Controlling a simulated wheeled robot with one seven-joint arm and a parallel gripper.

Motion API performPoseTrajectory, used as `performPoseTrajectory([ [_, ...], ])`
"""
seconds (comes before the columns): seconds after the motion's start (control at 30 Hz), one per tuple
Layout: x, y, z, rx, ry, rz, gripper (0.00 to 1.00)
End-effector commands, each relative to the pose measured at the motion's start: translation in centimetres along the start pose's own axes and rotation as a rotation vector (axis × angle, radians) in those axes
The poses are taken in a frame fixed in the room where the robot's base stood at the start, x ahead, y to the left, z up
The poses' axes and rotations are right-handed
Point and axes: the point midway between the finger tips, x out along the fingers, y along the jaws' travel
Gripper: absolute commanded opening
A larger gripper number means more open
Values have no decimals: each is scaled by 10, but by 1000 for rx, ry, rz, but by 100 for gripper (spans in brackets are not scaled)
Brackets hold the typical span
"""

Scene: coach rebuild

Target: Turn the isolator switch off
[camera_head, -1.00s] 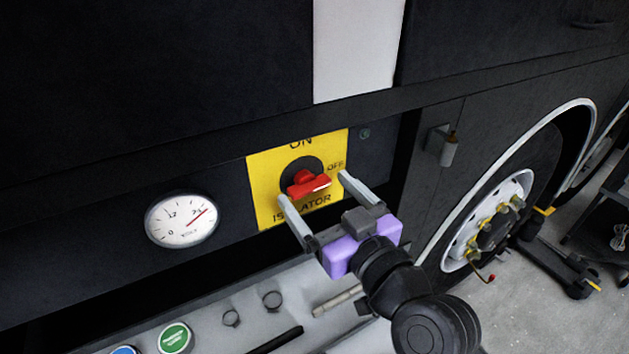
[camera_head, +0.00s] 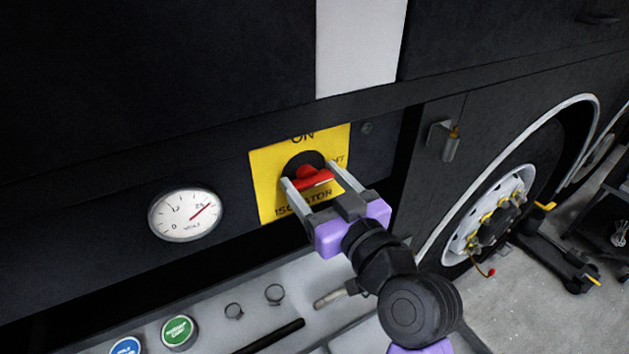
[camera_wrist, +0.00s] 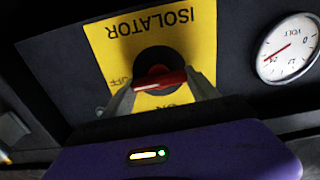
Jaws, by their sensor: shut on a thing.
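The isolator switch has a red handle (camera_head: 314,179) on a round black base (camera_head: 300,160), mounted on a yellow plate (camera_head: 267,180). The plate reads ON at the top, OFF at the right and ISOLATOR at the bottom. The handle lies nearly level, its right end tipped slightly up. My gripper (camera_head: 309,174) is shut on the red handle, with one finger at each end. In the wrist view the picture is upside down, and the handle (camera_wrist: 160,80) sits between the two fingertips (camera_wrist: 160,90).
A volt gauge (camera_head: 185,214) is left of the plate, its needle pointing up and right. Below is a grey ledge with hose clips (camera_head: 274,294), a dark rod (camera_head: 270,338), and green (camera_head: 179,332) and blue (camera_head: 126,346) round items. A small latch (camera_head: 446,140) and a wheel hub (camera_head: 488,218) are right.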

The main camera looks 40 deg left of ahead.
Motion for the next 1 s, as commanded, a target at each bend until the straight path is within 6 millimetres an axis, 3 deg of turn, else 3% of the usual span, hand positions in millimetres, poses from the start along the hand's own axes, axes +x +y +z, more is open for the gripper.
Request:
performPoseTrajectory([
  [0.37, 0, 0, 1, 50, -1, 0, 28],
  [0.4, 0, 0, 1, 50, -1, 0, 74],
  [0.5, 0, 0, 1, 50, -1, 0, 90],
  [0.83, -2, 0, 1, 48, 0, 1, 90],
  [1.0, -21, 1, 3, 48, 0, 2, 90],
])
